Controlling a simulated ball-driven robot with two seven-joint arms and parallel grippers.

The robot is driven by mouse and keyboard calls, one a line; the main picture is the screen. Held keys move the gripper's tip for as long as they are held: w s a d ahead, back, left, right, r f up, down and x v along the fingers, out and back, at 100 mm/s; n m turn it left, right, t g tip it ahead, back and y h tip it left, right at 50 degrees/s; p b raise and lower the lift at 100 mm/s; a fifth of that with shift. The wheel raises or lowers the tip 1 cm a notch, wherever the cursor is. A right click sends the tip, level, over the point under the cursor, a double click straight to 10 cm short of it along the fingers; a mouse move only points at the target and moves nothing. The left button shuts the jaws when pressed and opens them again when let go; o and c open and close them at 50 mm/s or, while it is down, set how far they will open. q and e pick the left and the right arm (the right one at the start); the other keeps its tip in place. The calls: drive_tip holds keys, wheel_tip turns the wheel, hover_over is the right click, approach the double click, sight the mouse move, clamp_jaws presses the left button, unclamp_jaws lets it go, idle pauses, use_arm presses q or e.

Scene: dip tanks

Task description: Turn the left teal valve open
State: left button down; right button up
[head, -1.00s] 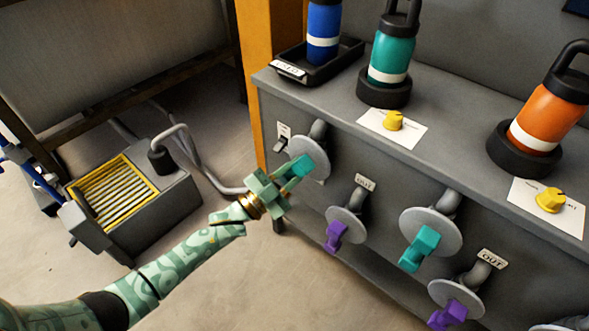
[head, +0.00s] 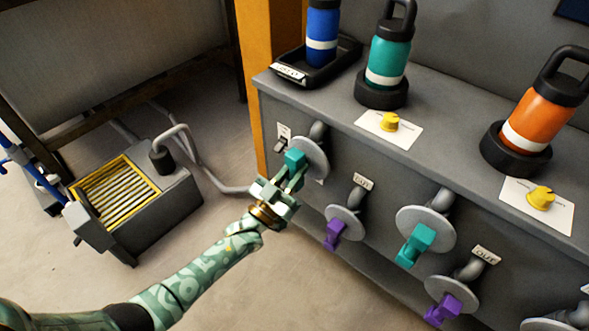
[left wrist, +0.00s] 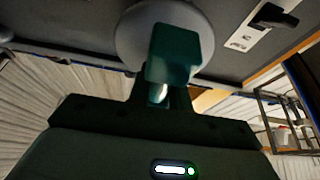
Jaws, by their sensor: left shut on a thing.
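The left teal valve (head: 294,159) has a teal handle in front of a round grey disc on the front of the grey tank bench. My left gripper (head: 290,178) is at this handle, its fingers shut on it from below. In the left wrist view the teal handle (left wrist: 176,55) stands in front of the grey disc (left wrist: 130,35), at the gripper's fingers. The fingers are dark there and partly hidden. A second teal valve (head: 415,246) sits farther right on the bench front. My right gripper is not in view.
Purple valves (head: 334,234) (head: 443,311) sit lower on the front. A black switch (head: 281,144) is left of the left teal valve. Blue (head: 322,25), teal (head: 388,58) and orange (head: 542,118) bottles stand on top. A grey box with a yellow-edged grille (head: 117,192) is on the floor.

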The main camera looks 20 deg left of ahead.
use_arm(q)
drive_tip(key=shift+s+f+y, duration=0.1)
drive_tip(key=shift+f+y, duration=0.05)
drive_tip(key=shift+y, duration=0.15)
drive_tip(key=c, duration=1.4)
unclamp_jaws()
drive_tip(key=shift+o, duration=0.6)
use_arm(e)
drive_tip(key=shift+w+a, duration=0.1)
use_arm(q)
drive_tip(key=shift+s+a, duration=0.1)
drive_tip(key=shift+s, duration=0.2)
drive_tip(key=p+v, duration=0.2)
drive_tip(key=v, duration=1.3)
drive_tip(key=shift+s+a+f, duration=0.2)
drive_tip(key=shift+f, duration=0.1)
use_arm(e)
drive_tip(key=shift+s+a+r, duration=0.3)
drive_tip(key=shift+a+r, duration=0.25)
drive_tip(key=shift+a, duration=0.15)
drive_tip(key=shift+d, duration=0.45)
